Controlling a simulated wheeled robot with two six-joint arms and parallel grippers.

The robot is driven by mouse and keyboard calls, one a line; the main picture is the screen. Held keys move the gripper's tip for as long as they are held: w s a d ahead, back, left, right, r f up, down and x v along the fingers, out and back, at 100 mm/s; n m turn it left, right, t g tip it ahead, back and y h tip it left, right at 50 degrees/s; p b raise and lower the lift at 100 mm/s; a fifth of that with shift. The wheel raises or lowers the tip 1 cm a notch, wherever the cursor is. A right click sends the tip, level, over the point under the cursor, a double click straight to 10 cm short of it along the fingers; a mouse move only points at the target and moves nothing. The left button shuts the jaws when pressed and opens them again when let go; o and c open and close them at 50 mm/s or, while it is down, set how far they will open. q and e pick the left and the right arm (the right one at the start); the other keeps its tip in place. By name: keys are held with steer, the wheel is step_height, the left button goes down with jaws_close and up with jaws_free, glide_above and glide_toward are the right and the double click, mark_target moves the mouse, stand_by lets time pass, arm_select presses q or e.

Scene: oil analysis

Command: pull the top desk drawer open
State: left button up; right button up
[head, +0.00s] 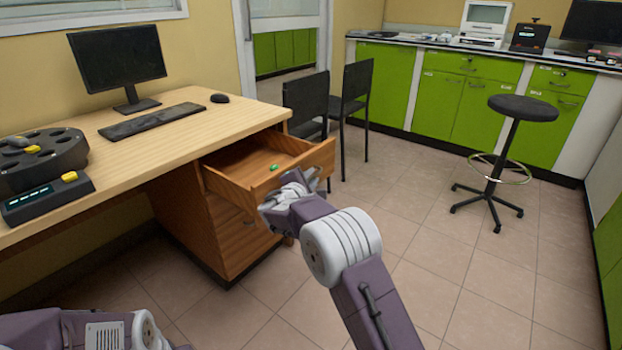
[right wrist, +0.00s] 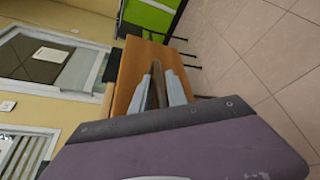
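The top desk drawer (head: 305,164) is pulled out from the wooden desk, and its inside shows. A small green object (head: 274,167) lies in it. My right gripper (head: 288,192) is at the drawer's front and hides its handle in the head view. In the right wrist view my right gripper's two grey fingers (right wrist: 157,92) are apart, with a brown strip between them and orange-brown wood around. I cannot tell whether they clamp the handle. My left arm is at the bottom left of the head view; its gripper is out of view.
The desk (head: 180,131) carries a monitor (head: 117,58), keyboard (head: 152,120), mouse (head: 219,98) and dark devices. Black chairs (head: 307,97) stand behind the drawer. A stool (head: 497,150) stands at the right. The tiled floor between is clear.

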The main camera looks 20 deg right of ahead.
steer(key=p+v, duration=0.3)
steer(key=v, duration=0.6)
